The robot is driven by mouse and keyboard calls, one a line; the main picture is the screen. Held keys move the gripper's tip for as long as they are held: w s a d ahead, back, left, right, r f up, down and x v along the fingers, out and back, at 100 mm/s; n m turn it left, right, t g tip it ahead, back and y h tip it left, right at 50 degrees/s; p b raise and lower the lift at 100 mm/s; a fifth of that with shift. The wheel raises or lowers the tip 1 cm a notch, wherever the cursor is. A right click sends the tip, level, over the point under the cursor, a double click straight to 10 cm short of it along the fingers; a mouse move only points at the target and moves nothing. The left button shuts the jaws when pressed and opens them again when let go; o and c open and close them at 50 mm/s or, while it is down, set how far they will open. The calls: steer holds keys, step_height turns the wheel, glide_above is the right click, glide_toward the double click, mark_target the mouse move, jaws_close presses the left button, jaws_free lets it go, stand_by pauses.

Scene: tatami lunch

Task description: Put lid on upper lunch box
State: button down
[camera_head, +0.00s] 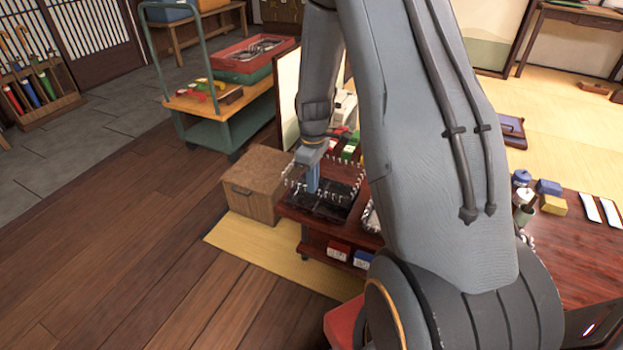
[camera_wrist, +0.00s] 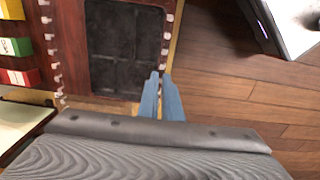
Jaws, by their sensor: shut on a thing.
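My gripper (camera_head: 313,189) reaches down with its blue fingers to the dark lunch box area on the low wooden stand. In the wrist view my gripper (camera_wrist: 160,76) has its two fingers close together, shut on the edge of the lid. The lid's outline is hard to separate from the dark box below it. The black lunch box (camera_wrist: 125,48) shows compartment lines and lies just beyond and left of the fingertips. It also shows in the head view (camera_head: 330,206), partly behind the fingers. I cannot tell whether the lid touches the box.
White pegs (camera_wrist: 57,52) line the box's sides. Green, yellow and red blocks (camera_wrist: 17,47) lie left of it in the wrist view. A brown crate (camera_head: 258,186) stands beside the stand, and a green cart (camera_head: 222,125) behind. Open wooden floor (camera_head: 150,260) lies left.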

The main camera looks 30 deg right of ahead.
steer(key=shift+f+b, duration=1.8)
steer(key=shift+f, duration=1.15)
steer(key=shift+f+p, duration=0.5)
steer(key=shift+f, duration=0.8)
stand_by(1.0)
steer(key=c, duration=1.3)
jaws_free()
steer(key=shift+r+p, duration=3.2)
steer(key=shift+r, duration=0.85)
